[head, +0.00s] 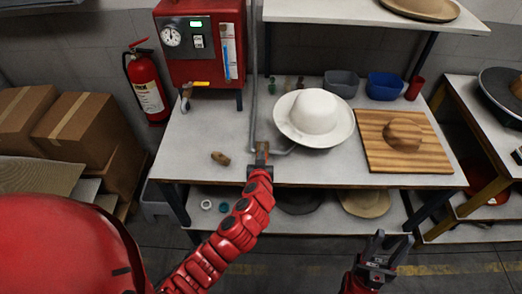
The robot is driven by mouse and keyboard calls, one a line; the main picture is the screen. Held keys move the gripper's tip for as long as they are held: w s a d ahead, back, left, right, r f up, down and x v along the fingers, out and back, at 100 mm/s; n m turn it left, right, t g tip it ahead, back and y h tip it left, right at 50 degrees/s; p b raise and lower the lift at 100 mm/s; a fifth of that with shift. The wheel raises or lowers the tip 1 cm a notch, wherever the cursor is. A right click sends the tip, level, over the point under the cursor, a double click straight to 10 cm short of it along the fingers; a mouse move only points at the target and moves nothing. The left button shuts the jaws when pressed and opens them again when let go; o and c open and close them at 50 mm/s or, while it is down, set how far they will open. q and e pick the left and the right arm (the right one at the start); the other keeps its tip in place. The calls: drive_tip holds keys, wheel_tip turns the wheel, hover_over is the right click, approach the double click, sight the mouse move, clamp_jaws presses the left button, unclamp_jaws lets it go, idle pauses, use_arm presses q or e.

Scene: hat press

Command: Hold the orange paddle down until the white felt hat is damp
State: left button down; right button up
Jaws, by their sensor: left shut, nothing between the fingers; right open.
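The white felt hat (313,115) sits brim down on the table, right of a bent grey pipe. It looks plain white, and I cannot tell whether it is damp. My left gripper (261,160) is shut with nothing between its fingers, at the table's front edge left of the hat. My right gripper (378,252) is open and empty, low in front of the table.
A red machine (203,50) with a gauge and lit green display stands at the back left. A wooden board (404,142) with a hat block (403,135) lies right of the hat. Grey (341,83) and blue (385,86) bowls stand behind.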

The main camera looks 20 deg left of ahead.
use_arm(q)
drive_tip(key=shift+f, duration=0.15)
drive_tip(key=shift+f, duration=0.1)
drive_tip(key=f+t+b, duration=0.1)
drive_tip(key=b, duration=0.5)
drive_tip(key=f+t+b, duration=0.1)
drive_tip(key=b, duration=0.6)
drive_tip(key=f+t+b, duration=0.1)
drive_tip(key=f+b, duration=0.1)
drive_tip(key=b, duration=0.4)
drive_tip(key=shift+s+d+y, duration=0.15)
drive_tip(key=shift+s+y, duration=0.25)
drive_tip(key=shift+r+b, duration=0.25)
drive_tip(key=shift+b, duration=0.15)
drive_tip(key=shift+r+p, duration=0.25)
drive_tip(key=shift+p, duration=0.1)
idle(4.7)
